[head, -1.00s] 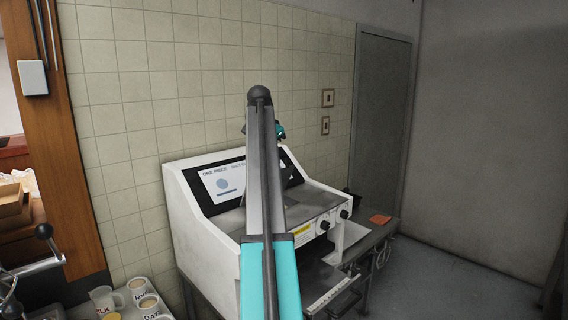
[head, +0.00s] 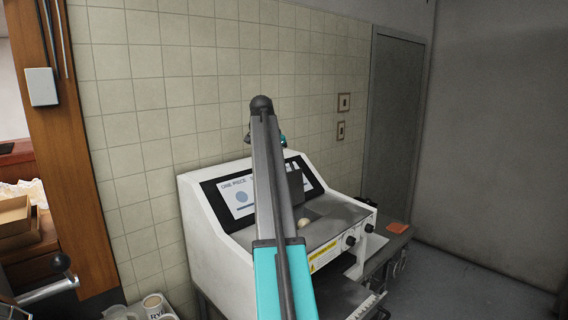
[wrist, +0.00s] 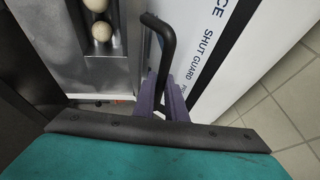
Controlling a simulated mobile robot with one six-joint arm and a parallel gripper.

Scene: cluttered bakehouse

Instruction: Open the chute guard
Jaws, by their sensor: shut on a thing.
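The white machine (head: 205,235) stands against the tiled wall, with a grey sloping top and a sign panel (head: 240,200). A grey plate (head: 295,186), which looks like the chute guard, stands raised in front of the panel. A pale dough ball (head: 303,223) shows below it. In the wrist view, two pale balls (wrist: 103,31) sit in a metal channel (wrist: 106,70). A black bent handle (wrist: 168,45) rises between the purple fingers of my gripper (wrist: 166,98), which is shut on it. My arm hides the gripper's tips in the head view.
A printed panel with "SHUT GUARD" (wrist: 210,50) lies close to the right of the handle. Knobs (head: 350,240) are on the machine's front right. Mugs (head: 152,303) stand at lower left. An orange item (head: 397,227) lies on the right side table.

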